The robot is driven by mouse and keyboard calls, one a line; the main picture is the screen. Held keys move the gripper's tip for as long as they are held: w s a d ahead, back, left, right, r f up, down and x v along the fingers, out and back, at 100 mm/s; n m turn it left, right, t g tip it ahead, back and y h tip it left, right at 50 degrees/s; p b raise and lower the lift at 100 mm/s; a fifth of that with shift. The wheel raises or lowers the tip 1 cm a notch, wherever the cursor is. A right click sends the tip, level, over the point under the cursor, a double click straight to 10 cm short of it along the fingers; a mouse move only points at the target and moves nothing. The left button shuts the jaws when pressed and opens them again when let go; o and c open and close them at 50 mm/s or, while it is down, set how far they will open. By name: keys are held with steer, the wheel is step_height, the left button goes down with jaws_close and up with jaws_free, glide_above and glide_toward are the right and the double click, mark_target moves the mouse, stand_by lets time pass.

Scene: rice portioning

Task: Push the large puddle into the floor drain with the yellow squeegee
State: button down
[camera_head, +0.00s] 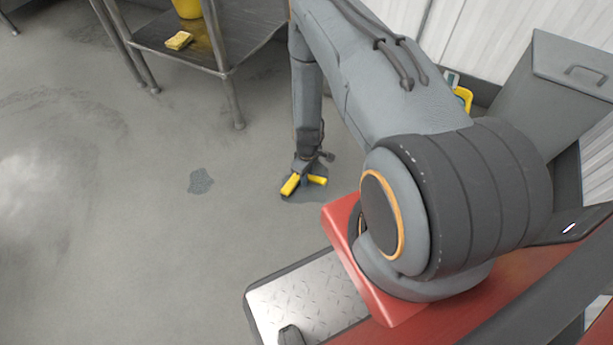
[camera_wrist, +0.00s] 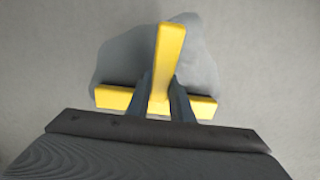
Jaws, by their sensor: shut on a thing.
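The yellow squeegee (camera_wrist: 168,52) is in my gripper (camera_wrist: 163,100), and the two dark fingers are closed on it in the wrist view. Its yellow crossbar lies over the near part of a darker grey puddle (camera_wrist: 205,60). In the head view my gripper (camera_head: 307,172) is low at the floor with the squeegee (camera_head: 290,184) at its tip. Part of that puddle (camera_head: 320,196) shows beside the squeegee. A smaller dark puddle (camera_head: 200,181) lies on the floor to the left. I see no floor drain in either view; my arm hides part of the floor.
A metal shelf table (camera_head: 232,85) stands at the top, with a yellow sponge (camera_head: 179,41) and a yellow container (camera_head: 188,8) on it. A grey bin (camera_head: 560,75) stands at the top right by the wall. The floor at left is open.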

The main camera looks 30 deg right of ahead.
mark_target(316, 177)
steer(key=shift+s+d+p, duration=0.1)
steer(key=shift+s+p, duration=0.15)
steer(key=shift+p, duration=0.15)
steer(key=shift+s+d+p, duration=0.4)
steer(key=shift+s+p, duration=0.05)
steer(key=shift+p, duration=0.65)
steer(key=shift+s+d, duration=0.1)
steer(key=shift+s+d+p, duration=0.2)
steer(key=shift+s+p, duration=0.05)
steer(key=shift+p, duration=0.45)
steer(key=shift+s, duration=0.15)
steer(key=shift+s+d+p, duration=0.2)
steer(key=shift+d+p, duration=0.05)
steer(key=shift+p, duration=0.4)
steer(key=shift+s+d, duration=0.1)
steer(key=shift+s, duration=0.05)
steer(key=shift+s+d+p, duration=0.55)
steer(key=shift+s+p, duration=0.1)
steer(key=shift+p, duration=0.7)
steer(key=shift+s+d+p, duration=0.55)
steer(key=shift+s+p, duration=0.15)
steer(key=shift+p, duration=0.2)
